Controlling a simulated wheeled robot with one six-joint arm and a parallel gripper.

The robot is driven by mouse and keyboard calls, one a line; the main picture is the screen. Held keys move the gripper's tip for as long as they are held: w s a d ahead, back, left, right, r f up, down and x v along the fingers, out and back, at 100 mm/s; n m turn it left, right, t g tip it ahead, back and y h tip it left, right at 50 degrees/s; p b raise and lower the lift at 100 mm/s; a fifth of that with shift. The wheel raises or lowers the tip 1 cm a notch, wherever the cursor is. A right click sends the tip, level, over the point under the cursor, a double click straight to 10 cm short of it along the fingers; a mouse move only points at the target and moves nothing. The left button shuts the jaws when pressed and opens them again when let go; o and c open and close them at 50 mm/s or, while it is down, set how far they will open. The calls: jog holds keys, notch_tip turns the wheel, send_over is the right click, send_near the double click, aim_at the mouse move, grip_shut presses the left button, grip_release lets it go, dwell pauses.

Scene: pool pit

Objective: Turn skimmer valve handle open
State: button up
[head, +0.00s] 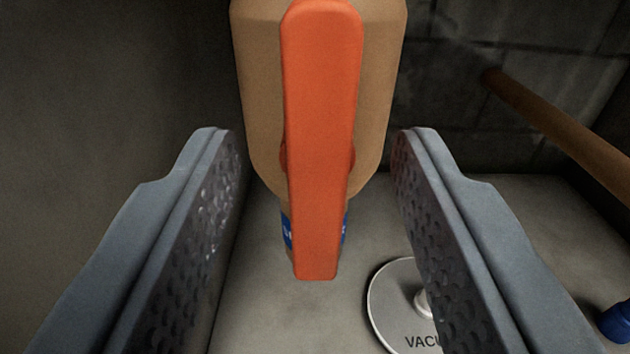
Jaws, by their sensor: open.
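The orange valve handle (320,140) is a long flat lever, upright in the picture, in front of a tan valve body (262,110). A strip of blue label (287,230) shows behind the handle's lower part. My gripper (310,150) is open, with one textured finger on each side of the handle. There are gaps between the fingers and the handle, and I see no contact. The handle's upper end reaches the top edge of the picture. Which valve this is cannot be read, as the label is mostly hidden.
A round pale disc (390,310) with the letters "VACU" lies on the floor at lower right, partly behind my right finger. A brown pipe (560,125) slants across the upper right. A blue object (615,322) sits at the right edge. A block wall (480,60) stands behind.

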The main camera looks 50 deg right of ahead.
jog(key=v, duration=1.6)
jog(key=w+a+r+t+y, duration=0.1)
jog(key=w+r+y, duration=0.2)
jog(key=w+r, duration=0.45)
jog(key=a+r+n+t+y, duration=0.1)
jog(key=a+r+t+y, duration=0.15)
jog(key=r, duration=1.25)
jog(key=a+r+n+t+y, duration=0.15)
jog(key=r+y, duration=0.25)
jog(key=r, duration=1.1)
jog(key=s+a+r+n+t+y, duration=0.1)
jog(key=s+r+n+y, duration=0.1)
jog(key=s+r, duration=0.6)
jog(key=s+a+r+n+y, duration=0.15)
jog(key=s+r, duration=0.35)
jog(key=r, duration=0.5)
jog(key=s+r+n, duration=0.1)
jog(key=s+r, duration=0.2)
jog(key=s, duration=0.3)
jog(key=s+r+n, duration=0.1)
jog(key=s+r, duration=0.2)
jog(key=s, duration=0.3)
jog(key=s+r+n+y, duration=0.1)
jog(key=s+r+n, duration=0.1)
jog(key=s, duration=0.4)
jog(key=shift+s+d+r, duration=0.25)
jog(key=shift+d+r, duration=0.2)
jog(key=shift+r, duration=0.15)
